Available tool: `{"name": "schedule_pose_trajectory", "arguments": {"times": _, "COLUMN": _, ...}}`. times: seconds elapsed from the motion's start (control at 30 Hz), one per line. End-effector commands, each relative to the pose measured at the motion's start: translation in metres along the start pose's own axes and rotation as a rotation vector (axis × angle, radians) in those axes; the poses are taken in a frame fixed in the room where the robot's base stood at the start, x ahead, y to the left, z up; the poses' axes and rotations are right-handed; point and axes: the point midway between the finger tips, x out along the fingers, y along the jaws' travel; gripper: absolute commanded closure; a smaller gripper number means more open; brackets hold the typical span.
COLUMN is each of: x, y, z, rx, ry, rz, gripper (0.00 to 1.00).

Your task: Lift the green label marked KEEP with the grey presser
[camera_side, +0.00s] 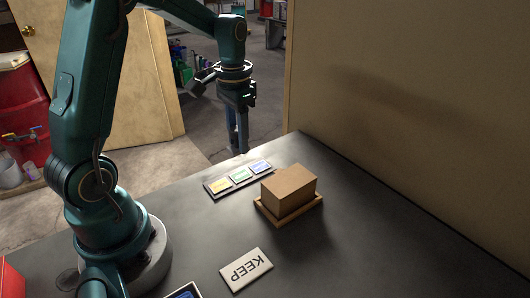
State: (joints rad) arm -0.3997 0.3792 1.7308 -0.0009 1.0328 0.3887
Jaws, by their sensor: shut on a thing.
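My gripper (238,128) points down beyond the table's far edge, above and slightly behind the label strip in the picture. It is shut on a slim grey piece (243,139), apparently the presser, whose lower end is near the table edge; its exact shape is hard to tell. A dark strip (211,191) on the table carries a yellow label (220,186), a green label (241,174) in the middle and a blue label (261,167). Their print is too small to read.
A brown box (288,189) sits on a wooden tray (292,217) just right of the strip. A dark-framed blue item (184,292) is cut off at the bottom edge. A tan wall (420,120) borders the table's right side. The table's right front is clear.

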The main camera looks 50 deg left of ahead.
Motion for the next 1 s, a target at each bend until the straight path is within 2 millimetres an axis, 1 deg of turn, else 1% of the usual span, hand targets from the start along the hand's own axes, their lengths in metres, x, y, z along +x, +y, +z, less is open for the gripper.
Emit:
{"name": "schedule_pose_trajectory", "arguments": {"times": 0.17, "x": 0.01, "y": 0.003, "z": 0.0, "rx": 0.012, "ry": -0.001, "rz": 0.0, "gripper": 1.0}}
{"name": "schedule_pose_trajectory", "arguments": {"times": 0.4, "x": 0.034, "y": 0.003, "z": 0.001, "rx": 0.011, "ry": -0.004, "rz": 0.002, "gripper": 1.0}}
{"name": "schedule_pose_trajectory", "arguments": {"times": 0.6, "x": 0.051, "y": 0.003, "z": 0.001, "rx": 0.011, "ry": -0.001, "rz": 0.001, "gripper": 1.0}}
{"name": "schedule_pose_trajectory", "arguments": {"times": 0.8, "x": 0.06, "y": 0.003, "z": 0.0, "rx": 0.011, "ry": 0.0, "rz": 0.0, "gripper": 1.0}}
{"name": "schedule_pose_trajectory", "arguments": {"times": 1.0, "x": 0.061, "y": 0.003, "z": 0.0, "rx": 0.011, "ry": 0.001, "rz": 0.0, "gripper": 1.0}}
